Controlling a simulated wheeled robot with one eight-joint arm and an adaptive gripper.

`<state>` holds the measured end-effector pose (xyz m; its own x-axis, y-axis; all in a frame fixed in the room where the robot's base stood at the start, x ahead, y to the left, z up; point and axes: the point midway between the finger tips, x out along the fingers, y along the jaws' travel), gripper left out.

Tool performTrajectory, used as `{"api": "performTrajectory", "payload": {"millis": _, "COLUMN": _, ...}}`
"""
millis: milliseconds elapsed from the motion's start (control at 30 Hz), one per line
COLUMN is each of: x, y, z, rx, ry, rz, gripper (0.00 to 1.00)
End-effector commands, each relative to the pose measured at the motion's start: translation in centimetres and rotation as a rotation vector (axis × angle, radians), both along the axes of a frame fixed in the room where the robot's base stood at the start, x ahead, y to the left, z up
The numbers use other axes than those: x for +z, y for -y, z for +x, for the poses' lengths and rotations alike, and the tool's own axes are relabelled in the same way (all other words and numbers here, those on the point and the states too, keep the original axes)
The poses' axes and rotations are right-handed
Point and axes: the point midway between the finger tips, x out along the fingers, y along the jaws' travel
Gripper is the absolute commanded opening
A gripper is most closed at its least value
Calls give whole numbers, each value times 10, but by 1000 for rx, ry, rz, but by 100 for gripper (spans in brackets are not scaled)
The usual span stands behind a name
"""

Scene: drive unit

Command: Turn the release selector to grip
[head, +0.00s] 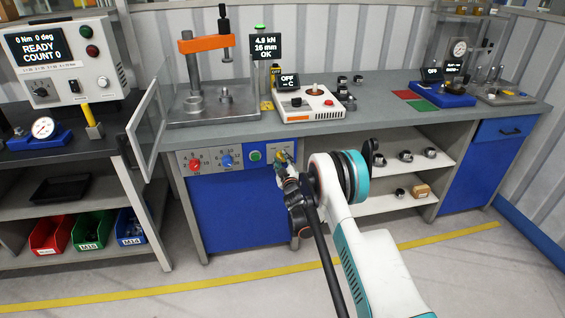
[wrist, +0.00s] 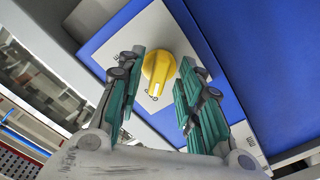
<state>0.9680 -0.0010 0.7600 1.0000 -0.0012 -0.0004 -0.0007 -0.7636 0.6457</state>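The release selector appears to be the yellow knob (wrist: 158,68) on a white plate (wrist: 125,40) set in a blue panel, in the wrist view. Small lettering on the plate is partly hidden and I cannot read it. My gripper (wrist: 163,75) is open, with one green-padded finger on each side of the knob. Gaps show between the knob and both fingers. In the head view my gripper (head: 282,162) is at the right end of the bench's front control panel (head: 210,169), mostly covering the selector there.
The same panel carries a red knob (head: 195,165), a blue knob (head: 227,161) and a green button (head: 255,155). The bench top (head: 375,103) above holds a press (head: 205,75) and a white device (head: 308,104). Open shelves (head: 400,205) lie right of my arm.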

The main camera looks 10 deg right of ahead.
Motion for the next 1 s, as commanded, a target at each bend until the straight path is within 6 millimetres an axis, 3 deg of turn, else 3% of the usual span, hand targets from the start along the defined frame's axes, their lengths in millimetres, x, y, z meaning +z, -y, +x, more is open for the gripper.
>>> {"api": "performTrajectory", "payload": {"millis": 167, "x": 0, "y": 0, "z": -10, "rx": 0, "ry": 0, "rz": 0, "gripper": 33}}
{"api": "performTrajectory", "payload": {"millis": 600, "x": 0, "y": 0, "z": -70, "rx": 0, "ry": 0, "rz": -1, "gripper": 33}}
{"api": "performTrajectory", "payload": {"millis": 1000, "x": 0, "y": 0, "z": -75, "rx": 0, "ry": 0, "rz": 0, "gripper": 33}}
